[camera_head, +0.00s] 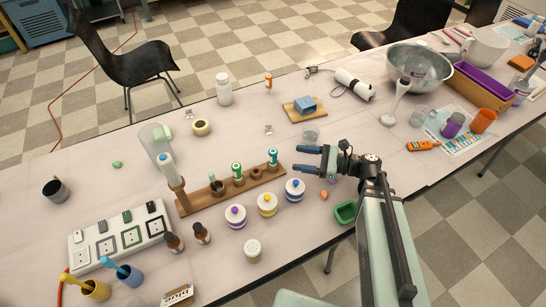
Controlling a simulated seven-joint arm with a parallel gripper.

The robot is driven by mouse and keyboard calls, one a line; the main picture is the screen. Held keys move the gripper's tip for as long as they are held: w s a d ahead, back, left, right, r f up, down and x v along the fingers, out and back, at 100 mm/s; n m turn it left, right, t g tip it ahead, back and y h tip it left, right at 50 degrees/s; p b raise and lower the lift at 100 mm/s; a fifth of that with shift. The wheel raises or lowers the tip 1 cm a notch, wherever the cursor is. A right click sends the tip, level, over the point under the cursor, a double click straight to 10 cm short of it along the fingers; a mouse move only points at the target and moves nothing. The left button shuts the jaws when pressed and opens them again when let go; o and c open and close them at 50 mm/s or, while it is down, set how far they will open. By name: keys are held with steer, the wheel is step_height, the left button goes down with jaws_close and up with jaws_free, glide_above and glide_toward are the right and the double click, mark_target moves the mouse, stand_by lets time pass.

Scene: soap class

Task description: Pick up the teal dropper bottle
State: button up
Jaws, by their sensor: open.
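A wooden rack (192,206) runs diagonally across the middle of the table. A small bottle with a teal top, which looks like the teal dropper bottle (272,157), stands upright near the rack's right end. A similar bottle with a greener top (237,170) stands in the rack to its left. My gripper (297,158) is open, with its dark blue fingers pointing left. It is to the right of the teal-topped bottle, apart from it. Nothing shows between the fingers.
Lidded jars with a blue band (295,190), yellow band (267,204) and purple band (235,216) stand in front of the rack. A clear glass (310,136) stands just behind my gripper. A wooden board with a blue block (306,105) lies farther back.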

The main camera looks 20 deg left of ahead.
mark_target(273, 160)
steer(key=shift+m+g+y, duration=0.3)
steer(key=shift+m+g, duration=0.1)
steer(key=shift+m, duration=0.4)
steer(key=a, duration=0.1)
steer(key=s+a, duration=0.2)
steer(key=a, duration=0.1)
steer(key=shift+r, duration=0.2)
steer(key=shift+s+a+f, duration=0.1)
steer(key=shift+s+a, duration=0.1)
steer(key=shift+a, duration=1)
steer(key=shift+s+a+r, duration=0.1)
steer(key=shift+s+a, duration=0.05)
steer(key=shift+a, duration=1)
steer(key=shift+s+a+f, duration=0.1)
steer(key=shift+s+a, duration=0.1)
steer(key=shift+a, duration=1)
steer(key=c, duration=1)
